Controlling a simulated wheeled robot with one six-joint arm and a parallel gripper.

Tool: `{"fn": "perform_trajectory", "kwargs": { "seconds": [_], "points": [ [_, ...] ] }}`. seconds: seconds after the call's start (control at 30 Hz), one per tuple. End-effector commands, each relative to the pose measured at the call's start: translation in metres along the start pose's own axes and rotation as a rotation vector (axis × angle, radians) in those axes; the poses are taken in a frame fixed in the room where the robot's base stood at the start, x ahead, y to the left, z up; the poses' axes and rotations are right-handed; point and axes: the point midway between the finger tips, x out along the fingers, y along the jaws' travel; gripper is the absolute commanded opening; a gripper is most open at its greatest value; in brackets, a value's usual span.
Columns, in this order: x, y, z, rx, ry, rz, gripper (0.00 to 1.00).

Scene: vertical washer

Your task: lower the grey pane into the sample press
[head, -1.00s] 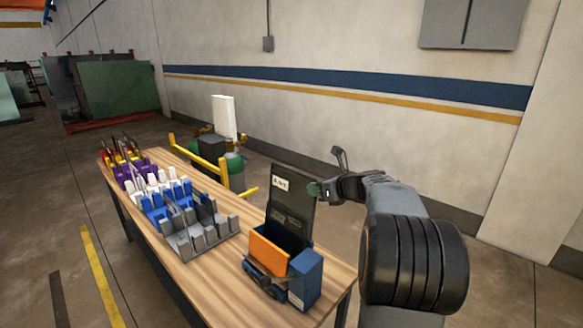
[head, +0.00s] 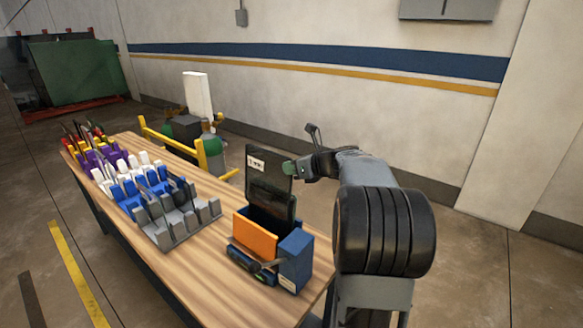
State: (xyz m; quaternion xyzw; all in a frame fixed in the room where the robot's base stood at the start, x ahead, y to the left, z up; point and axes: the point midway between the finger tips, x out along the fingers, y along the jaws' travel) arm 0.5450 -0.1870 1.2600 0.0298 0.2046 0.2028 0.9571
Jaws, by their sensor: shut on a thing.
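The grey pane (head: 269,172) is dark and stands upright, with a small white label near its top left. My gripper (head: 290,168) is shut on the pane's upper right edge. The sample press (head: 296,259) is a blue block with an orange front plate, near the right end of the wooden table. The pane rises directly above and behind the orange plate. Its lower edge is hard to make out among the dark parts there, so I cannot tell how deep it sits in the press.
On the wooden table (head: 205,278), a grey slotted rack (head: 178,218) stands left of the press, with blue, white and purple racks beyond. A yellow rail (head: 180,146) runs behind the table. Bare tabletop lies between the grey rack and the press.

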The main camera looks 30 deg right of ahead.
Motion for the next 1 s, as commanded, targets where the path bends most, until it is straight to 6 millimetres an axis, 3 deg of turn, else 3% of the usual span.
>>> {"fn": "perform_trajectory", "kwargs": {
  "seconds": [1.0],
  "points": [
    [0.029, 0.0, -0.069, -0.002, -0.006, -0.001, 0.0]
  ]
}}
